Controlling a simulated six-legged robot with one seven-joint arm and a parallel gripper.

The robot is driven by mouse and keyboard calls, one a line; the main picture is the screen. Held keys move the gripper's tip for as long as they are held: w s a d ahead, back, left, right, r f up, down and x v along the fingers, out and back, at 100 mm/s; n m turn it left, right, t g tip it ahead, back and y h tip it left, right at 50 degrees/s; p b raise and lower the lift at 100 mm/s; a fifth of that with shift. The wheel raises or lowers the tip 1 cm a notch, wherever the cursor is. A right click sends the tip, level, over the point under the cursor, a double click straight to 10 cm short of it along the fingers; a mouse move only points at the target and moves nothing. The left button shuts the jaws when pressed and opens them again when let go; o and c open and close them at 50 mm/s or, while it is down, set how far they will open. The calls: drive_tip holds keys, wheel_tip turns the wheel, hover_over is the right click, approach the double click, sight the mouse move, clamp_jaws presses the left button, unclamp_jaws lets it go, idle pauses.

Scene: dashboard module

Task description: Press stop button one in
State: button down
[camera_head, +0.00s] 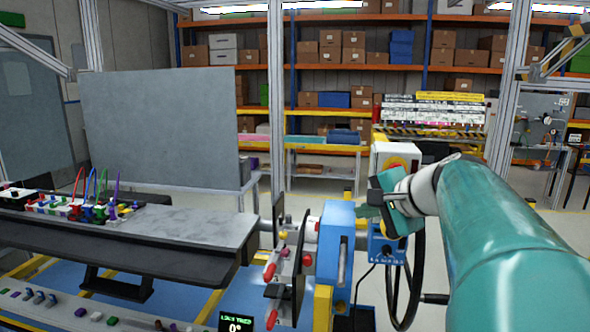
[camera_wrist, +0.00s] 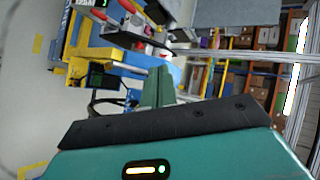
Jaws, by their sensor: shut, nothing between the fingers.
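In the wrist view the green fingers (camera_wrist: 157,88) are together, pointing toward the blue and yellow equipment. No pressed button is clearly visible there.
A blue unit (camera_head: 335,238) with red-tipped handles stands left of my gripper. A smaller blue control box (camera_head: 383,249) and a black cable loop hang below it. A grey bench (camera_head: 190,230) with coloured switches is at left. A metal post (camera_head: 277,110) rises behind.

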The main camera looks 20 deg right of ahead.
drive_tip(key=s+d+r+m+t, duration=0.1)
drive_tip(key=s+d+r+m, duration=0.2)
drive_tip(key=d, duration=0.4)
drive_tip(key=shift+s+d+r+m+t, duration=0.3)
drive_tip(key=shift+d+r+m+t, duration=0.1)
drive_tip(key=shift+m, duration=0.4)
drive_tip(key=shift+w+d+f+h, duration=0.1)
drive_tip(key=shift+w+h, duration=0.05)
drive_tip(key=shift+h, duration=0.15)
